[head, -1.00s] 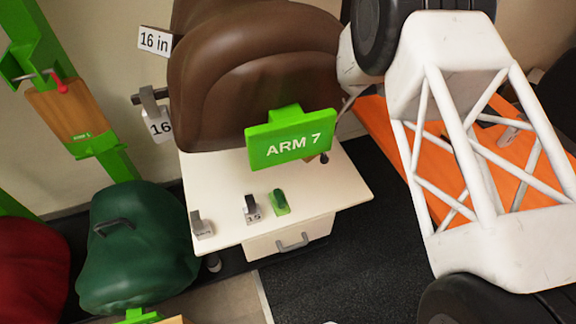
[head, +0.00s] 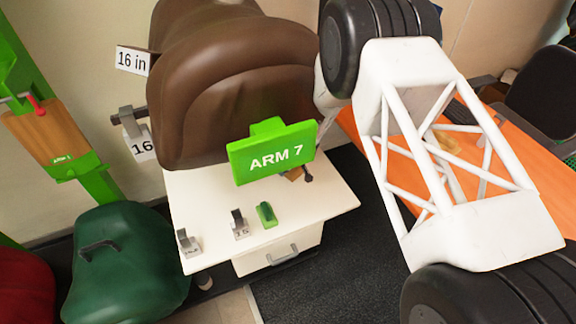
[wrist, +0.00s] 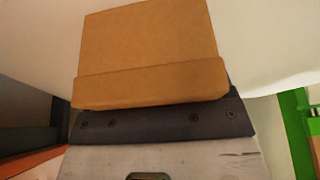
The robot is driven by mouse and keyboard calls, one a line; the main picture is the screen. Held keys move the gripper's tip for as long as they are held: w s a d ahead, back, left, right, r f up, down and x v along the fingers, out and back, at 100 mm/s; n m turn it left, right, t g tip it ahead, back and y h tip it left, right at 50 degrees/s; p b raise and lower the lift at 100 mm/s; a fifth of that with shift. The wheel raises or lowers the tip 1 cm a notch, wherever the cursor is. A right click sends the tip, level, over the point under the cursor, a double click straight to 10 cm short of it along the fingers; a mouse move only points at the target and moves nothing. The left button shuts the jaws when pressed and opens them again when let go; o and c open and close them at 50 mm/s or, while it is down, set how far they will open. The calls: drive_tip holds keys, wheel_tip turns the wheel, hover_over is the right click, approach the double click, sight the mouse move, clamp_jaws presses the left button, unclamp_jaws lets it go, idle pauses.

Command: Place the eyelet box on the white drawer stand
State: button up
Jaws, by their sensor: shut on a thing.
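The eyelet box, a plain tan box (wrist: 150,50), fills the upper middle of the wrist view. My gripper (wrist: 160,118) is shut on it, with a dark screwed plate and pale worn body just below the box. The white drawer stand (head: 285,220) stands at the centre of the head view, with a drawer and grey handle in front. Its front top has bare room around several small pieces.
A brown saddle (head: 240,85) and a green ARM 7 sign (head: 272,155) cover the stand's back. Two grey tags (head: 240,224) and a green piece (head: 266,214) sit near its front edge. A green saddle (head: 125,260) is left; an orange bench (head: 530,160) is right.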

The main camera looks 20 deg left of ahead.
drive_tip(key=o, duration=1.4)
drive_tip(key=shift+c, duration=0.2)
drive_tip(key=shift+r, duration=0.15)
drive_tip(key=shift+v, duration=3.7)
drive_tip(key=shift+s, duration=0.1)
